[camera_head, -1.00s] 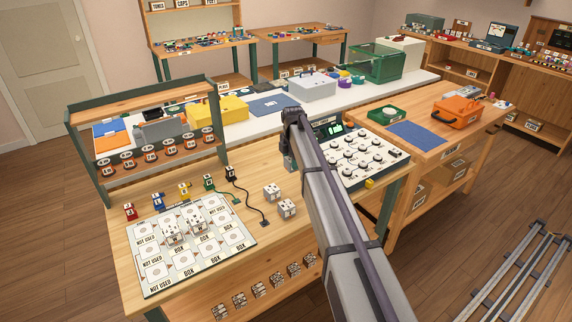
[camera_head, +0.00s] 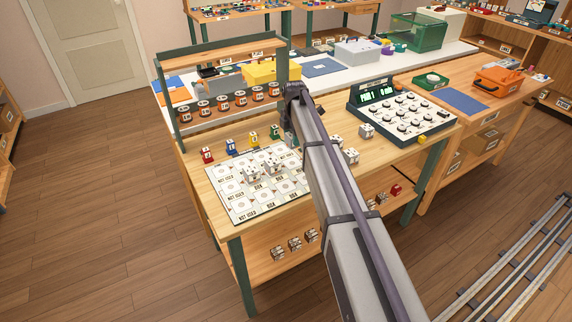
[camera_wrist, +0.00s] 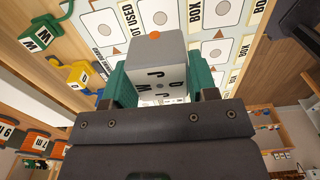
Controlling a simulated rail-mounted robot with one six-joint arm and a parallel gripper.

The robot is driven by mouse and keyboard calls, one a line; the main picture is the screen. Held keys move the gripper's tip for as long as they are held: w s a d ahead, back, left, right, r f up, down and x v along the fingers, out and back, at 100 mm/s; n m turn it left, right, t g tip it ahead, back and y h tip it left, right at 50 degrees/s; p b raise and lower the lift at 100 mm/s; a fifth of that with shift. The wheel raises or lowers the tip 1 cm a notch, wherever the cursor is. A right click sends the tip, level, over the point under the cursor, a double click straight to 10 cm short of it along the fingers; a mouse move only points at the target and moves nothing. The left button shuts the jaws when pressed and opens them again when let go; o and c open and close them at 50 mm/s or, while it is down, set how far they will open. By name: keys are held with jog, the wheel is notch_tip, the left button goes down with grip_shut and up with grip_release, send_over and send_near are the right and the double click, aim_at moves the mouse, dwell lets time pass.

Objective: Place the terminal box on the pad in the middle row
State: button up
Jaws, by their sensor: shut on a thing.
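My gripper (camera_wrist: 160,84) is shut on a pale grey terminal box (camera_wrist: 155,50) with letters such as M, J and D and an orange spot on it. Its green fingers press on the two sides of the box. The board with printed pads (camera_wrist: 217,14) shows beyond the box in the wrist view. In the head view the board (camera_head: 222,202) lies on the bench, with two white boxes on it, one left (camera_head: 248,175) and one right (camera_head: 272,168). My arm hides the held box and part of the board's right side there.
Coloured lettered blocks, including a red one (camera_head: 207,155) and a blue one (camera_head: 230,147), stand along the board's back edge. White boxes (camera_head: 351,156) sit right of my arm, near the dial console (camera_head: 405,112). A wooden rack (camera_head: 220,58) rises behind the board.

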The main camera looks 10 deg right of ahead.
aim_at(292, 163)
notch_tip(292, 163, down, 9)
jog(key=b, duration=0.7)
jog(key=shift+a, duration=0.1)
jog(key=shift+r, duration=0.3)
jog(key=shift+f, duration=0.3)
jog(key=o, duration=0.9)
jog(key=shift+r, duration=0.1)
jog(key=shift+o, duration=0.2)
